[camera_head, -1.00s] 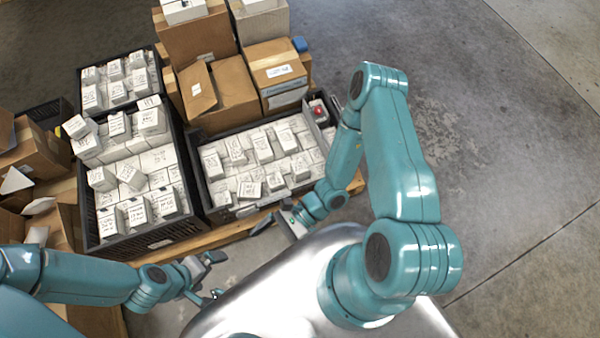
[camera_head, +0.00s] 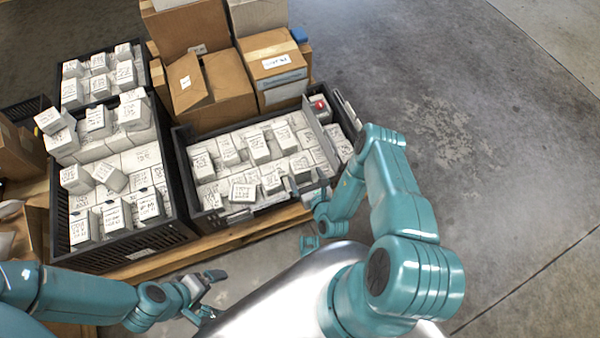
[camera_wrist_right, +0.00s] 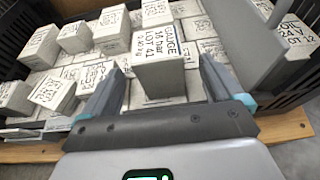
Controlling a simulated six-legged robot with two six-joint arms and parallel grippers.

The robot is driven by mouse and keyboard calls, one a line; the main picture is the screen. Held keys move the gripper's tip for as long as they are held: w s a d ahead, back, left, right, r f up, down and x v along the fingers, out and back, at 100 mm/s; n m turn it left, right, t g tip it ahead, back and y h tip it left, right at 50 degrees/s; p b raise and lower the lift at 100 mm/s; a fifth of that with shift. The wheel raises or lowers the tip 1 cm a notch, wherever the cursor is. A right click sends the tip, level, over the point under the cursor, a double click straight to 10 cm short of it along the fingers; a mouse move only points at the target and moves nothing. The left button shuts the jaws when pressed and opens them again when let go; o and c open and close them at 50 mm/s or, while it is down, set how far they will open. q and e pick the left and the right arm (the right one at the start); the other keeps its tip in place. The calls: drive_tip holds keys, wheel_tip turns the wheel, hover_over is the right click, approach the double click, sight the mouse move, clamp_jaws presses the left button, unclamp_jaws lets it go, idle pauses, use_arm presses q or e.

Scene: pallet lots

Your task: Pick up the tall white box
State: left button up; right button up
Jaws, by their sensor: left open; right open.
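A tall white box (camera_wrist_right: 160,68) with black lettering, including "GAUGE" and "LOT 41", stands upright in the right wrist view, higher than the boxes around it. My right gripper (camera_wrist_right: 158,88) is open, with one finger on each side of this box and visible gaps to it. In the head view my right gripper (camera_head: 308,187) is over the front right part of the middle black crate (camera_head: 250,214); its fingers are small and partly hidden there. My left gripper (camera_head: 211,293) is open and empty, low in front of the pallet.
Shorter white boxes (camera_wrist_right: 112,30) crowd around the tall one. A grey divider (camera_wrist_right: 245,45) stands close to the right finger. Another black crate (camera_head: 130,255) of white boxes is at left. Cardboard boxes (camera_head: 225,90) stand behind. The floor (camera_head: 480,130) at right is clear.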

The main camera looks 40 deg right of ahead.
drive_tip(key=x, duration=0.2)
drive_tip(key=shift+w+f+b, duration=0.2)
drive_tip(key=shift+w+b, duration=0.1)
drive_tip(key=shift+w, duration=0.05)
drive_tip(key=b+x, duration=0.2)
drive_tip(key=x, duration=0.2)
drive_tip(key=shift+w, duration=0.45)
drive_tip(key=c, duration=1.4)
